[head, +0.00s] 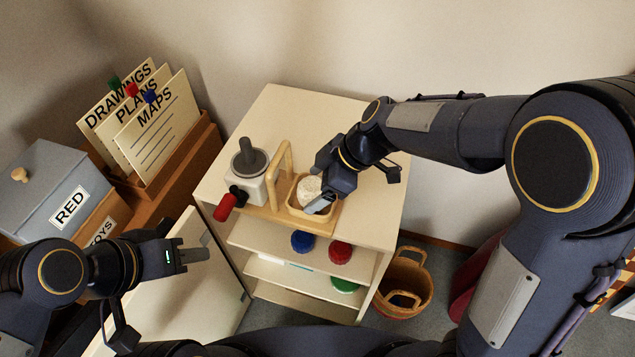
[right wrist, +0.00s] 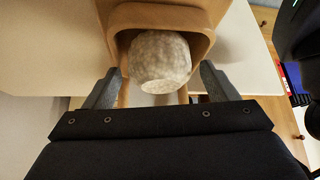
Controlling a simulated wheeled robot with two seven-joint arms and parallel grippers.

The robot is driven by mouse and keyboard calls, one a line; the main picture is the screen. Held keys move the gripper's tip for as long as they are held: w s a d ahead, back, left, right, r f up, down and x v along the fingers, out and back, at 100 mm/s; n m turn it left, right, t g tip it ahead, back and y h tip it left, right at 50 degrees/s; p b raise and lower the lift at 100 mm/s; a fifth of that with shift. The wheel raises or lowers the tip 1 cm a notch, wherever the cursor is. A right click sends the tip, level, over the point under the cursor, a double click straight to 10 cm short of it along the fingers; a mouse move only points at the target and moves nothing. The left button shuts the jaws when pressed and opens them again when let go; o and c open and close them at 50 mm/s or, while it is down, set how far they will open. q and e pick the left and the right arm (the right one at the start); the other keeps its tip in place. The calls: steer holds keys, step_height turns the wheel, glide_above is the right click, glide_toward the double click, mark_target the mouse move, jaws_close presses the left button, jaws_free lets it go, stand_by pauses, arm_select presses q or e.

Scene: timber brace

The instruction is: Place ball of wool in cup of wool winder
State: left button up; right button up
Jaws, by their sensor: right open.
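The wool winder (head: 250,187) stands on the cabinet top, with a white body, a grey cone, a red-handled crank and a wooden upright. The off-white ball of wool (head: 309,187) sits in a square-rimmed wooden cup (head: 294,208) at the right end of the winder's wooden base. In the right wrist view, the ball (right wrist: 160,62) lies within the cup's rim (right wrist: 207,47). My right gripper (head: 319,200) is open at the cup; its fingers (right wrist: 160,86) are spread on either side of the ball, apart from it. My left gripper (head: 200,254) is away at lower left, holding nothing visible.
The cabinet (head: 358,115) has open shelves with blue (head: 302,241), red (head: 340,251) and green (head: 345,286) round items. Its door (head: 185,290) stands open. A file box (head: 185,160) and grey box (head: 48,180) are left; a basket (head: 405,285) is right. The cabinet top's back is clear.

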steer(key=shift+r, duration=0.3)
steer(key=w+p+v, duration=0.1)
steer(key=v, duration=1.1)
steer(key=s+d+f+m+t+h, duration=0.1)
steer(key=s+d+m+t, duration=0.1)
steer(key=s+d+m, duration=0.5)
steer(key=s+d+f+m+t+h, duration=0.1)
steer(key=s+d+f+m+t, duration=0.1)
steer(key=s+d+m, duration=0.4)
steer(key=s+m+t, duration=0.1)
steer(key=s+m, duration=0.4)
steer(key=shift+s+d+f+m+h, duration=0.15)
steer(key=shift+s+d+m+h, duration=0.15)
steer(key=shift+d+h, duration=0.1)
